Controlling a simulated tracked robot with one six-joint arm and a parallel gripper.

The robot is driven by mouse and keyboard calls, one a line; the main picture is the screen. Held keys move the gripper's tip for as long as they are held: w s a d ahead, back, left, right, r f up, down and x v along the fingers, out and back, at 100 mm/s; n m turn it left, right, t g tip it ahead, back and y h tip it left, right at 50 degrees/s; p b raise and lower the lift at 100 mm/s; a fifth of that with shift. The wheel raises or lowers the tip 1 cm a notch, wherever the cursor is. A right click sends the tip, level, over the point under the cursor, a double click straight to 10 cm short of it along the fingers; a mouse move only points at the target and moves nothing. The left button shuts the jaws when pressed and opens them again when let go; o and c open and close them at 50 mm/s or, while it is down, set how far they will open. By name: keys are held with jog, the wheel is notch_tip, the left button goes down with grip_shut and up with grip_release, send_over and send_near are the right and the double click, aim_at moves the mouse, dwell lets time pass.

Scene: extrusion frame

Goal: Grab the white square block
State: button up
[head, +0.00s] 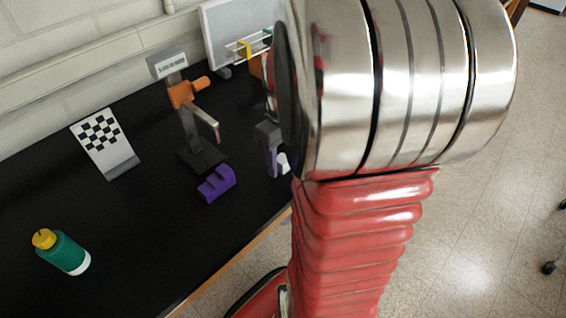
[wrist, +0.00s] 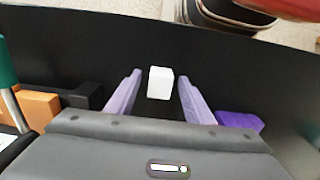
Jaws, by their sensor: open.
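The white square block (wrist: 161,83) stands on the black table in the wrist view, near the tips of my gripper (wrist: 157,88). My gripper is open, with one purple-grey finger to each side of the block in the picture. I see dark gaps between the block and both fingers. In the head view, part of the white block (head: 283,163) shows beside my gripper (head: 273,160), and my own arm hides much of that area.
A purple stepped block (head: 217,184) lies close to my gripper. A stand with an orange part (head: 182,94), a checkered board (head: 104,143) and a green bottle (head: 64,252) are on the black table (head: 125,225). The table's front edge is near.

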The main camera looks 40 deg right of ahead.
jog(key=shift+c, duration=0.6)
jog(key=c, duration=1.1)
